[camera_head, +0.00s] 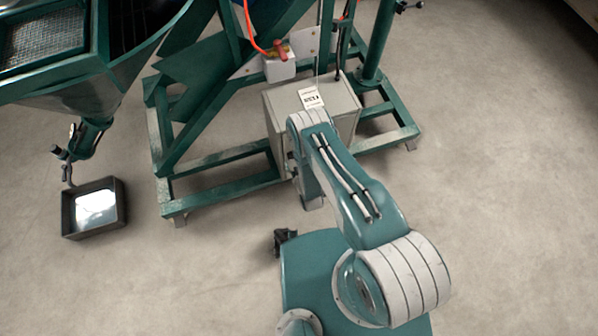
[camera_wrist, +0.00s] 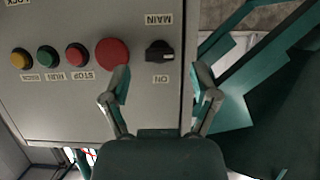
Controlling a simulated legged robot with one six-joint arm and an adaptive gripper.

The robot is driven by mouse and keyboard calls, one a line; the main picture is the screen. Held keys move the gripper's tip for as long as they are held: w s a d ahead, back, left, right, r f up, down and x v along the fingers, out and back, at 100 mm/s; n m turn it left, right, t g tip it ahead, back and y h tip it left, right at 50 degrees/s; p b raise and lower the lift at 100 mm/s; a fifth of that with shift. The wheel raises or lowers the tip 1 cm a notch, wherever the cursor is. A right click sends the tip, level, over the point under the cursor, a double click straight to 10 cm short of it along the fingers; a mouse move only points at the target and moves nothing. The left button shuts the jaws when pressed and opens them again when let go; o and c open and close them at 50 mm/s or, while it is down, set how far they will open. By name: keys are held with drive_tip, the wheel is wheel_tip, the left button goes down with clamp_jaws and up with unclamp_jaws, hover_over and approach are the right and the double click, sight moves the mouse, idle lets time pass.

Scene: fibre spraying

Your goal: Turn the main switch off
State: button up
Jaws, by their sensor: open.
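The main switch (camera_wrist: 159,51) is a black rotary knob on the grey control box, in the wrist view. It sits between an upside-down MAIN label and an upside-down ON label. My gripper (camera_wrist: 163,83) is open and empty, with its two fingers spread on either side below the switch in the picture. The left fingertip overlaps the edge of the large red button (camera_wrist: 112,54). In the head view the grey control box (camera_head: 345,101) is partly hidden behind my arm, and the switch and my gripper are hidden there.
Red STOP (camera_wrist: 77,55), green (camera_wrist: 47,57) and yellow (camera_wrist: 20,58) buttons line the panel left of the large red button. A green frame (camera_head: 225,187) surrounds the box. A dark tray (camera_head: 119,203) lies on the floor at left. The floor at right is clear.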

drive_tip(key=v, duration=1)
